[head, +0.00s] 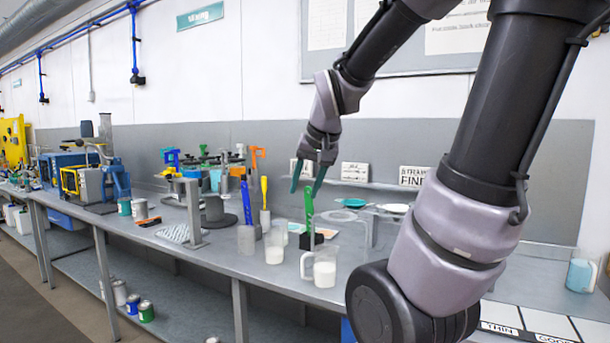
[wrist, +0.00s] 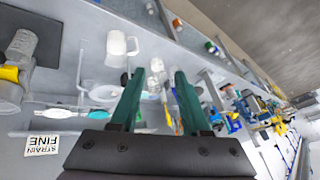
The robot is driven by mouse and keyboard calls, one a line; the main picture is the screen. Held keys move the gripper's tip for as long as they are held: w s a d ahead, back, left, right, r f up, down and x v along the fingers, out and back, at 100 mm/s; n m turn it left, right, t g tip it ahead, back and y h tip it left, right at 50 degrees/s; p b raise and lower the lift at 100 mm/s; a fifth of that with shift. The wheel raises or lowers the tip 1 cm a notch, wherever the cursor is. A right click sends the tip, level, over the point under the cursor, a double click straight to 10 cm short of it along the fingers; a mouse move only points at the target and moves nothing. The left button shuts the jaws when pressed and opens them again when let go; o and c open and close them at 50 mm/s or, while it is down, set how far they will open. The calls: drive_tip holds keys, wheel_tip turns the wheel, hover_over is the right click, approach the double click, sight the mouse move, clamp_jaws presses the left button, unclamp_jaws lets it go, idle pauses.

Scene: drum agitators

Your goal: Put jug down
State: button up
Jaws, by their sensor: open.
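A clear jug with white contents (head: 324,272) stands upright near the front edge of the grey bench (head: 235,278), its handle to the left. It also shows in the wrist view (wrist: 118,44). A second, smaller-looking jug (head: 274,250) stands just behind and left of it. A bluish jug (head: 580,274) stands at the far right. My gripper (head: 308,182) is open and empty, raised above the bench and apart from all the jugs. Its two green fingers (wrist: 158,76) are spread with nothing held between them.
A green tool (head: 309,212) stands upright in a black block below my gripper. Grey cups and a yellow-handled tool (head: 264,190) stand to its left. A shelf with a teal dish (head: 354,203) lies behind. Labelled squares (head: 500,316) lie at the lower right.

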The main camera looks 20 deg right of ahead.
drive_tip(key=s+a+r+y, duration=0.1)
drive_tip(key=s+a+r, duration=0.3)
drive_tip(key=s, duration=0.4)
drive_tip(key=shift+s+r+t+y, duration=0.2)
drive_tip(key=shift+s+t+y, duration=0.1)
drive_tip(key=shift+s+t, duration=0.1)
drive_tip(key=shift+d, duration=0.1)
drive_tip(key=o, duration=0.3)
drive_tip(key=shift+n, duration=0.3)
